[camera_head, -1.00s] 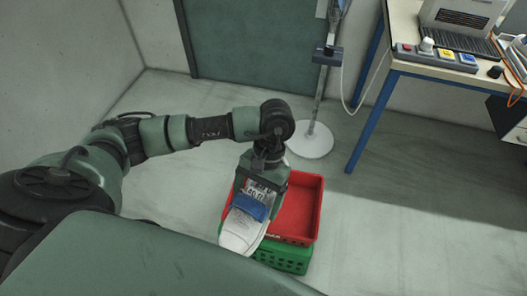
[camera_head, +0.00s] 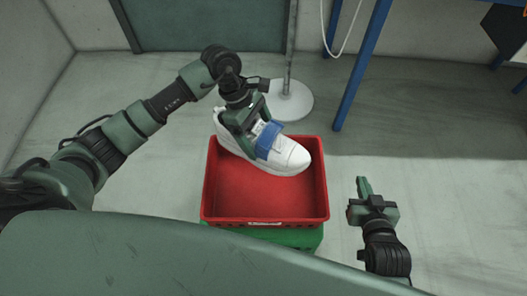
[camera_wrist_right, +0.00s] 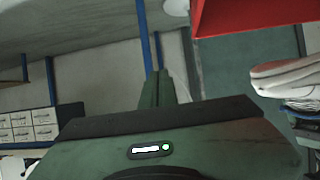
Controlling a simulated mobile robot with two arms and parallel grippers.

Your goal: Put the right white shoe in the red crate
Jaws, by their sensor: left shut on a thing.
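The white shoe (camera_head: 290,156) has a blue band or patch over its top. My left gripper (camera_head: 262,135) is shut on it near the laces. The shoe is over the back part of the red crate (camera_head: 209,190), toe to the right and heel to the left. How far it is above the crate floor is hard to tell. The shoe (camera_wrist_right: 288,75) and the red crate (camera_wrist_right: 250,15) also show in the right wrist view. My right gripper (camera_head: 363,187) is empty and looks shut, to the right of the crate.
The red crate stands on a green crate (camera_head: 300,238) on the floor. A white round stand base (camera_head: 293,102) with a pole is behind it. A blue table leg (camera_head: 360,70) is at the back right. The floor at right is clear.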

